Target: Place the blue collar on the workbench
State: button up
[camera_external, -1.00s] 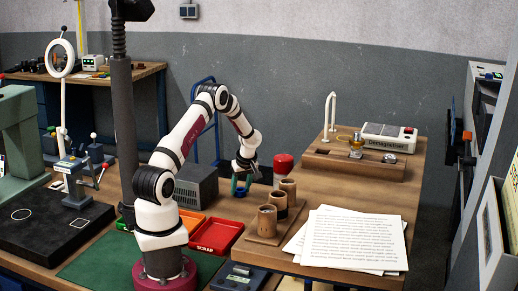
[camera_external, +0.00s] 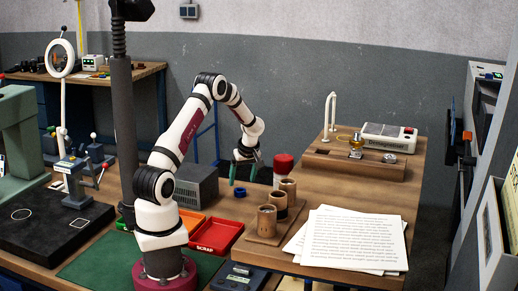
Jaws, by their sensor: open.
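The blue collar (camera_external: 240,192) is a small blue ring lying on the wooden workbench (camera_external: 225,205), behind the red scrap tray and left of the wooden cups. My gripper (camera_external: 243,183) is above it, with its green-tipped fingers apart and nothing between them. The collar is clear of the fingers and rests on the bench top.
A red tray marked SCRAP (camera_external: 216,236) and an orange-red tray (camera_external: 186,223) lie in front. A grey box (camera_external: 196,187) stands to the left.

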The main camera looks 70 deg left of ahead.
jog(key=s+d+r+m+h, duration=0.1)
jog(key=s+d+r+m, duration=0.3)
jog(key=d+r, duration=0.5)
jog(key=s+d+r+m, duration=0.2)
jog(key=d+r+m, duration=0.5)
jog(key=d, duration=0.4)
jog(key=s+d+m+h, duration=0.1)
jog(key=s+d+m, duration=0.5)
jog(key=s, duration=0.3)
jog(key=s+d+r+m, duration=0.1)
jog(key=s+d+m, duration=0.5)
jog(key=s, duration=0.3)
jog(key=shift+s+d+m+h, duration=0.2)
jog(key=shift+d+m+h, duration=0.15)
jog(key=shift+d, duration=0.35)
